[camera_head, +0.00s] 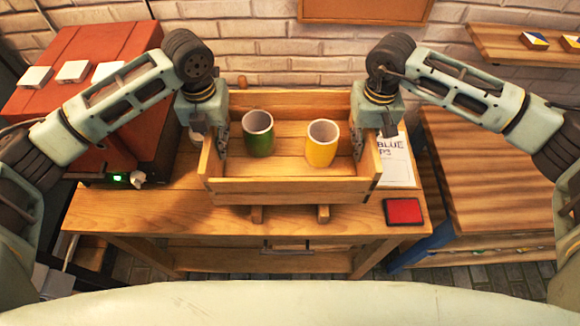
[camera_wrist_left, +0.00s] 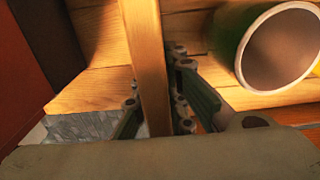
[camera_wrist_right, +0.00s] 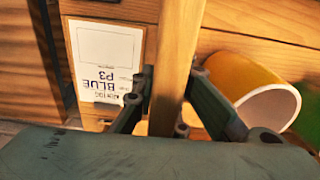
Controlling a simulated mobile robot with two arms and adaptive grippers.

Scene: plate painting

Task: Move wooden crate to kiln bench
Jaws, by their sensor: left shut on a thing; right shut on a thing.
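The wooden crate (camera_head: 290,190) is in the middle of the head view, over the wooden bench, with a green cup (camera_head: 258,138) and a yellow cup (camera_head: 321,146) standing in it. My left gripper (camera_head: 215,140) is shut on the crate's left side wall; in the left wrist view the wall (camera_wrist_left: 146,65) runs between the fingers, beside the green cup (camera_wrist_left: 275,45). My right gripper (camera_head: 372,135) is shut on the right side wall; in the right wrist view the wall (camera_wrist_right: 180,60) runs between the fingers, beside the yellow cup (camera_wrist_right: 255,85). Whether the crate touches the bench is hard to tell.
The bench top (camera_head: 130,212) has free room at front left. A red pad (camera_head: 403,211) lies at its front right, and a card marked BLUE P3 (camera_head: 396,162) lies right of the crate. A red kiln-like box (camera_head: 90,60) stands left; another wooden table (camera_head: 500,170) stands right.

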